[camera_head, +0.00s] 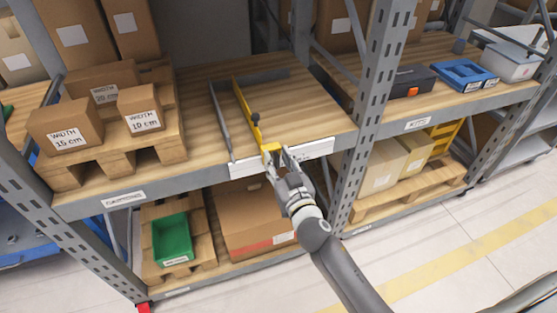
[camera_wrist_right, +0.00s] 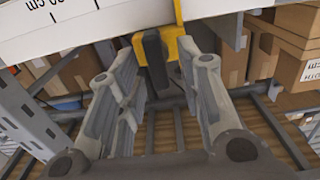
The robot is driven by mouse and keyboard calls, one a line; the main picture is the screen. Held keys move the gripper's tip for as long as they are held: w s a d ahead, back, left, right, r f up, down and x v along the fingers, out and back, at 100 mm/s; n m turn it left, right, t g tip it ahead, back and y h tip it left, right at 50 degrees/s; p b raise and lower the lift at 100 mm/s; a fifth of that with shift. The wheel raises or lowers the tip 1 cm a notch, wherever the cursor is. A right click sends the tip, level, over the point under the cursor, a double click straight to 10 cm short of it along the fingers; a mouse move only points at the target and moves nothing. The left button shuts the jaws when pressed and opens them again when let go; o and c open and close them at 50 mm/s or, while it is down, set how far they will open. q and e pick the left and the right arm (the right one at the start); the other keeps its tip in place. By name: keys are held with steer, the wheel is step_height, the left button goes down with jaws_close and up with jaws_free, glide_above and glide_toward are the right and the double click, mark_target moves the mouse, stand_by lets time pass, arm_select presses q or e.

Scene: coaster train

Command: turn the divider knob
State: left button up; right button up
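The yellow divider (camera_head: 247,108) stands on the wooden shelf deck, running from back to front. My right gripper (camera_head: 277,152) is at the divider's yellow front end, at the shelf's front edge. In the right wrist view my right gripper (camera_wrist_right: 163,55) is open. A black block (camera_wrist_right: 153,52) and the yellow front end (camera_wrist_right: 175,42) show between and just beyond its fingertips. I cannot tell whether the fingers touch them. My left gripper is not in view.
A white scale strip (camera_head: 310,148) runs along the shelf front. A grey divider (camera_head: 221,115) stands to the left. Boxes labelled with widths (camera_head: 140,108) sit on a pallet (camera_head: 115,155) at left. A grey upright (camera_head: 372,85) stands to the right. The deck right of the yellow divider is bare.

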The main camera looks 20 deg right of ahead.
steer(key=shift+c, duration=0.4)
jaws_close()
steer(key=shift+n, duration=0.3)
steer(key=n, duration=0.4)
steer(key=shift+a+n, duration=0.3)
steer(key=n, duration=0.4)
steer(key=shift+a+f, duration=0.2)
steer(key=n, duration=0.4)
steer(key=f+n, duration=0.1)
steer(key=n, duration=0.7)
steer(key=shift+a+f, duration=0.15)
steer(key=shift+n, duration=0.4)
